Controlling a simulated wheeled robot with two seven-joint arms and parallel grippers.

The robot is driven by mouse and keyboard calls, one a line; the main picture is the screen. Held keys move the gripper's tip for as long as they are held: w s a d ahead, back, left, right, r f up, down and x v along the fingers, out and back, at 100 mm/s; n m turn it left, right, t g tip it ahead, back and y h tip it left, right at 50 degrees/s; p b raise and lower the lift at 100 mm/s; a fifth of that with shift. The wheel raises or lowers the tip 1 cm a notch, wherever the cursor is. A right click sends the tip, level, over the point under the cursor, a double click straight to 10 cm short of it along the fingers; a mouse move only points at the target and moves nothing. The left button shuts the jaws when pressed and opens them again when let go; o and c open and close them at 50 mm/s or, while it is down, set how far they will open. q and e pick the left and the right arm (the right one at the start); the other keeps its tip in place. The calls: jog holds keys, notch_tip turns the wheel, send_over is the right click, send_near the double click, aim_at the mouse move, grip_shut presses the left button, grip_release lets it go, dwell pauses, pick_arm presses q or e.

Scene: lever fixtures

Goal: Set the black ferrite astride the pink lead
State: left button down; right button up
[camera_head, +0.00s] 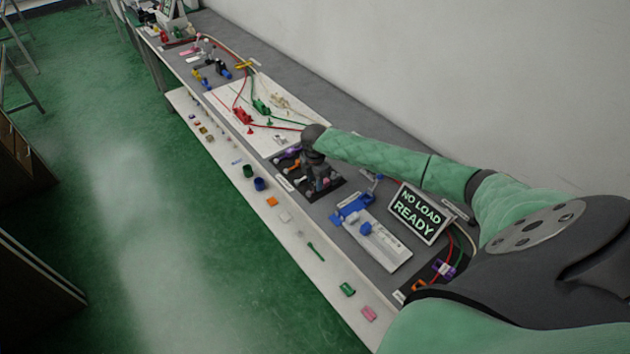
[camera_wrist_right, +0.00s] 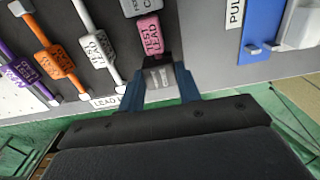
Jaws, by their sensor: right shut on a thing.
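In the right wrist view, my right gripper (camera_wrist_right: 160,75) has its two blue fingers shut on a small grey piece with a dark top (camera_wrist_right: 158,74). I cannot tell whether this piece is the black ferrite. Just beyond the fingertips is the pink TEST LEAD tag (camera_wrist_right: 150,38), with a grey block (camera_wrist_right: 138,7) above it at the top edge. In the head view, my right gripper (camera_head: 318,178) is over the dark board of leads on the bench; its hold is too small to make out there. My left gripper is not in view.
White (camera_wrist_right: 100,50), orange (camera_wrist_right: 60,62) and purple (camera_wrist_right: 25,75) leads lie left of the pink tag. A blue fixture (camera_head: 365,228) and a NO LOAD READY sign (camera_head: 418,213) stand right of the gripper. Several small parts line the bench's front ledge.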

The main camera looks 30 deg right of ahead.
jog(key=shift+f, duration=0.55)
jog(key=o, duration=1.1)
jog(key=shift+c, duration=0.2)
jog(key=o, duration=0.5)
jog(key=shift+r, duration=0.1)
jog(key=shift+r+p, duration=2)
jog(key=shift+r, duration=0.4)
jog(key=shift+r+p, duration=0.4)
jog(key=shift+r, duration=0.6)
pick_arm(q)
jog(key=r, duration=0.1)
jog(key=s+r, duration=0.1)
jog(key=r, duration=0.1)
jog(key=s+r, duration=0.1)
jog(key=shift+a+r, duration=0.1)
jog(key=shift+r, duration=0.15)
